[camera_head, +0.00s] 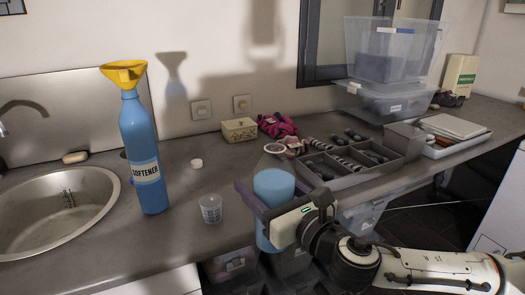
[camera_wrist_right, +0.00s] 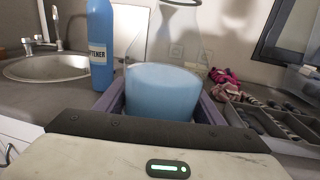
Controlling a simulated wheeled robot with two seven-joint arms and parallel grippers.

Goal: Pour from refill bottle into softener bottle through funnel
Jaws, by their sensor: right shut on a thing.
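The blue softener bottle (camera_head: 145,160) stands upright on the counter, right of the sink. The yellow funnel (camera_head: 124,73) sits in its mouth. The softener bottle also shows in the right wrist view (camera_wrist_right: 101,45), with its top out of frame. The refill bottle (camera_head: 273,188) is clear and holds blue liquid; it is upright in my right gripper (camera_head: 262,205). The right wrist view shows the refill bottle (camera_wrist_right: 163,92) between the two jaws, its neck cut off at the top. My right gripper is shut on it near the counter's front edge. My left gripper is not in view.
A clear measuring cup (camera_head: 210,209) and a white cap (camera_head: 197,163) stand between the two bottles. The sink (camera_head: 50,215) is at left. A grey divided tray (camera_head: 345,180) lies right of the refill bottle. A small box (camera_head: 239,130) is near the wall.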

